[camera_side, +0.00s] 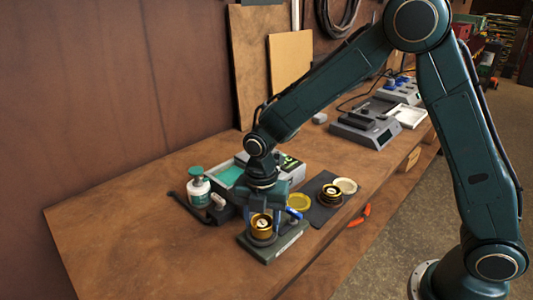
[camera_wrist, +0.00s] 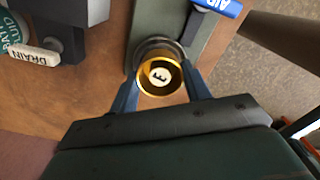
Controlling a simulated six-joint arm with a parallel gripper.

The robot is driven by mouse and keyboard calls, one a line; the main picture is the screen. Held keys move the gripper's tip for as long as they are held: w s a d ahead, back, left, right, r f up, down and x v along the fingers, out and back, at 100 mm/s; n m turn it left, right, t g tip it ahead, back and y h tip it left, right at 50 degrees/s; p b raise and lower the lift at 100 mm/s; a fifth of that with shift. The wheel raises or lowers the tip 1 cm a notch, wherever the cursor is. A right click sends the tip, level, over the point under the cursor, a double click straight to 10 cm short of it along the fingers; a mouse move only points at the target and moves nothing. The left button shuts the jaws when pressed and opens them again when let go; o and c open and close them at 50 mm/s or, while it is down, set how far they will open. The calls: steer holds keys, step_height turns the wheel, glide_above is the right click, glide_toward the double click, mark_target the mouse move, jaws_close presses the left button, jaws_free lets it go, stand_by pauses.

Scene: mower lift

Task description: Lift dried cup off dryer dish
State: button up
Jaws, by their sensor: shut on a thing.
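The gold cup (camera_side: 261,222) has a pale marked disc inside it and is upright at the green dryer stand (camera_side: 287,243). It also shows in the wrist view (camera_wrist: 145,83), between the two blue fingers of my gripper (camera_wrist: 160,85). My gripper is shut on the cup's sides. The dark round dryer dish (camera_wrist: 152,44) shows partly behind the cup in the wrist view. The cup hides much of the dish, and I cannot tell how much gap is between them. A blue nozzle marked AIR (camera_wrist: 216,6) is beside the dish.
A dark mat (camera_side: 325,212) to the right holds another gold cup (camera_side: 331,193) and a pale lid (camera_side: 346,185). A yellow round dish (camera_side: 299,201) is close to the stand. A bottle (camera_side: 198,186) and a grey machine (camera_side: 292,172) stand behind. The table's front left is clear.

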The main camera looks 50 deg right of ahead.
mark_target(262, 223)
step_height(262, 223, up, 20)
steer(key=shift+f, duration=0.25)
stand_by(0.3)
stand_by(0.5)
